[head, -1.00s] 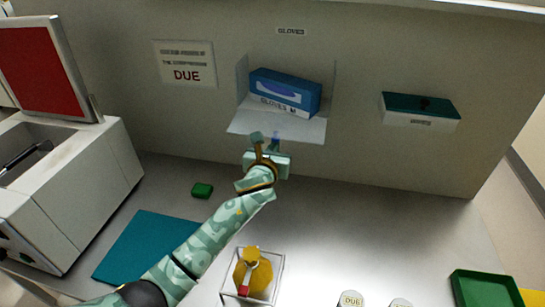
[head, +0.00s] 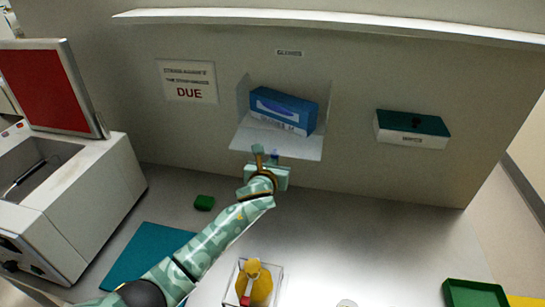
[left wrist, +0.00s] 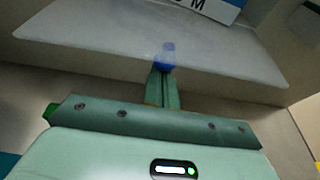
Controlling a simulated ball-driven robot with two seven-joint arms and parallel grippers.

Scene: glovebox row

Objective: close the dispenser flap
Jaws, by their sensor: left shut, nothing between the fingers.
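The dispenser flap (head: 270,139) is a pale panel folded down and sticking out from the wall, so it is open. The blue glove box (head: 283,111) sits in the dispenser behind it. My left gripper (head: 266,153) is shut and empty at the flap's front edge. In the left wrist view, its closed fingers (left wrist: 163,72) point at the middle of the edge of the flap (left wrist: 225,62). A small blue piece (left wrist: 166,53) shows at the fingertips; I cannot tell whether the fingers touch the flap. My right gripper is not in view.
A lidded teal-and-white box (head: 412,130) is on the wall at right. A white machine (head: 85,200) with a raised red-faced lid stands at left.

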